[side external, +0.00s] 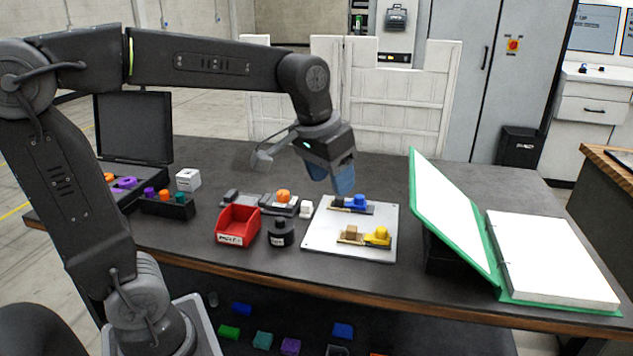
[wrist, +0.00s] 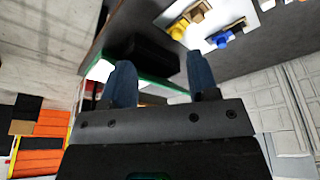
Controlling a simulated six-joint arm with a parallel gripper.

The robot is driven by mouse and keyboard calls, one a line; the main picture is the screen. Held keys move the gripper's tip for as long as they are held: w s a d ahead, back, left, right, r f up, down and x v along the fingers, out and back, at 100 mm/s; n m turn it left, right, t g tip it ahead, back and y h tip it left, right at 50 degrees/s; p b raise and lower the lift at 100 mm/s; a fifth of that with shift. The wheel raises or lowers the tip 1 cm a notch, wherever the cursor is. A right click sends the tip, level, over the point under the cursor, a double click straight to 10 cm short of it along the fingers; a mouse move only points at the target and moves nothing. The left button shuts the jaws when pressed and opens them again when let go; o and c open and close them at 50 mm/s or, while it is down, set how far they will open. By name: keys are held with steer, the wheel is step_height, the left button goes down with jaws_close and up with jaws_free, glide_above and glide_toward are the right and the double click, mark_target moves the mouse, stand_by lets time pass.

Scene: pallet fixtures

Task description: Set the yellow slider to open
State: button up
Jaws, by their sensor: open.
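The yellow slider (side external: 382,234) sits at the right end of its small track on a light grey plate (side external: 320,240), with a tan block (side external: 352,232) at the track's left part. The blue slider (side external: 359,201) is on a second track behind it. In the wrist view the yellow slider (wrist: 179,29) and blue slider (wrist: 223,38) show near the top. My gripper (side external: 342,187) is above the back of the plate, close to the blue slider in the side view, with blue fingers. In the wrist view its fingers (wrist: 160,75) are apart with nothing between them.
An open green binder (side external: 455,215) stands right of the plate. A red bin (side external: 237,226) and a black round weight (side external: 281,233) are to its left. The table front is clear.

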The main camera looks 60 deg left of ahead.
steer(key=shift+s+d+f+t, duration=0.1)
steer(key=shift+s+d+t, duration=0.1)
steer(key=shift+s, duration=0.6)
steer(key=shift+s+d+f+t, duration=0.1)
steer(key=shift+s+d, duration=0.05)
steer(key=shift+s, duration=0.6)
steer(key=s+d+f+m+t, duration=0.1)
steer(key=s+f, duration=0.3)
steer(key=s, duration=0.5)
steer(key=shift+s+d+m+t, duration=0.3)
steer(key=shift+s+d+t, duration=0.05)
steer(key=shift+t, duration=0.05)
